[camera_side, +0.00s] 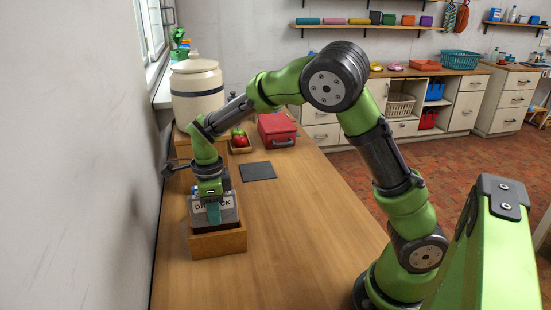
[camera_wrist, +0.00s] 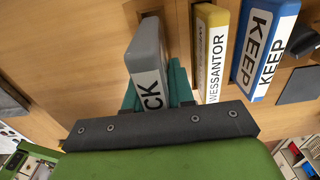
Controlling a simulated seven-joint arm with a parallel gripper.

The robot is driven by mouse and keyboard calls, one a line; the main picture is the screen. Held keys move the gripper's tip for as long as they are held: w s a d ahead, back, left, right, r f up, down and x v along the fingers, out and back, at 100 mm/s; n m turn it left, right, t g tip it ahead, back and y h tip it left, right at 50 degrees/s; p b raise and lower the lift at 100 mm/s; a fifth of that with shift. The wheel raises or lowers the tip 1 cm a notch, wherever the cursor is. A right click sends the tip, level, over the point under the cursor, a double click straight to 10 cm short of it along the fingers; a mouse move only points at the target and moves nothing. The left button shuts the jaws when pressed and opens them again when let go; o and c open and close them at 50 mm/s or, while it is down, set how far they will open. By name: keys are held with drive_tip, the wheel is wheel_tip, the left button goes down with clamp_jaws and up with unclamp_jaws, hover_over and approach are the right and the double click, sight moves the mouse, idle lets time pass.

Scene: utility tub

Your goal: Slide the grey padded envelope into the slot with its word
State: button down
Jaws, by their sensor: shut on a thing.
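The grey padded envelope (camera_wrist: 146,55) is between the teal fingers of my gripper (camera_wrist: 158,92) in the wrist view. Its white label shows the letters "CK"; the rest is covered. In the side view my gripper (camera_side: 214,212) reaches down in front of the label, which reads "DA", a covered part, then "CK". The envelope (camera_side: 232,214) is upright at a wooden box (camera_side: 218,243). A dark opening in wood lies by the envelope's far end in the wrist view. I cannot tell how deep the envelope sits or what word the slot bears.
In the wrist view a yellow item (camera_wrist: 208,45) marked "WESSANTOR" and a blue item (camera_wrist: 262,50) marked "KEEP" stand right of the envelope. A dark mat (camera_side: 258,171), red case (camera_side: 277,130) and large cream crock (camera_side: 197,92) are farther back. The table's front is clear.

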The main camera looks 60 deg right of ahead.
drive_tip(key=shift+f, duration=1.15)
drive_tip(key=c, duration=0.9)
unclamp_jaws()
wheel_tip(320, 180, up, 17)
drive_tip(key=shift+f, duration=0.1)
